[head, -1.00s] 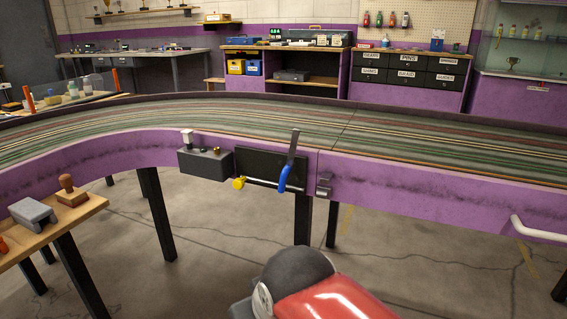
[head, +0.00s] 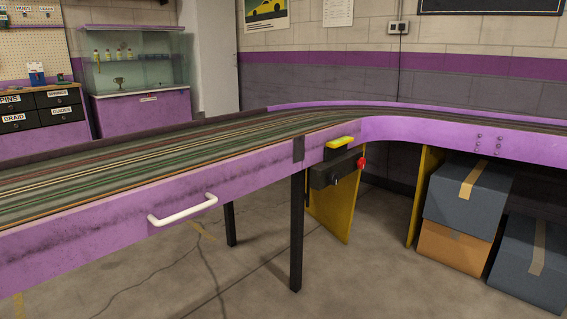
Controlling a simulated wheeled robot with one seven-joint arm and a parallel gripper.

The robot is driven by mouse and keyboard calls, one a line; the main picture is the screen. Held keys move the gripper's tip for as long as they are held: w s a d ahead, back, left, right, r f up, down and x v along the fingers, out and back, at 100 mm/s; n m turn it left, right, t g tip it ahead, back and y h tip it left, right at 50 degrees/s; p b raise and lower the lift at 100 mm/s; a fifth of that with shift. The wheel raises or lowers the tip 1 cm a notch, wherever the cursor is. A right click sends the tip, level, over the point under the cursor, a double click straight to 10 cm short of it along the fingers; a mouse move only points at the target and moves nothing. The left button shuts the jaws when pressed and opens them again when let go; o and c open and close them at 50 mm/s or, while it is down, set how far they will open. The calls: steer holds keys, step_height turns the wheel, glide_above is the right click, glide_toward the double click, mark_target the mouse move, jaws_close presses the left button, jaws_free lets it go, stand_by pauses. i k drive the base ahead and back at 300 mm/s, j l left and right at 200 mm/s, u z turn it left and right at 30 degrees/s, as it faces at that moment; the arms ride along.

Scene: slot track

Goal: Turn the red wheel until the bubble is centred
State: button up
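A small red wheel (head: 362,163) sits at the right end of a dark bracket (head: 337,170) on the purple side of the track table, just right of the middle. A yellow bar (head: 340,142) lies above the bracket; it may be a level, but no bubble can be made out at this distance. My gripper is not in view.
A white handle (head: 183,209) sticks out from the purple track side (head: 110,220). A black leg (head: 296,230) and yellow panels (head: 332,213) stand below. Boxes (head: 468,190) are stacked under the right part. The concrete floor in front (head: 230,285) is clear.

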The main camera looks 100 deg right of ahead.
mark_target(361, 162)
steer(key=z, duration=3.8)
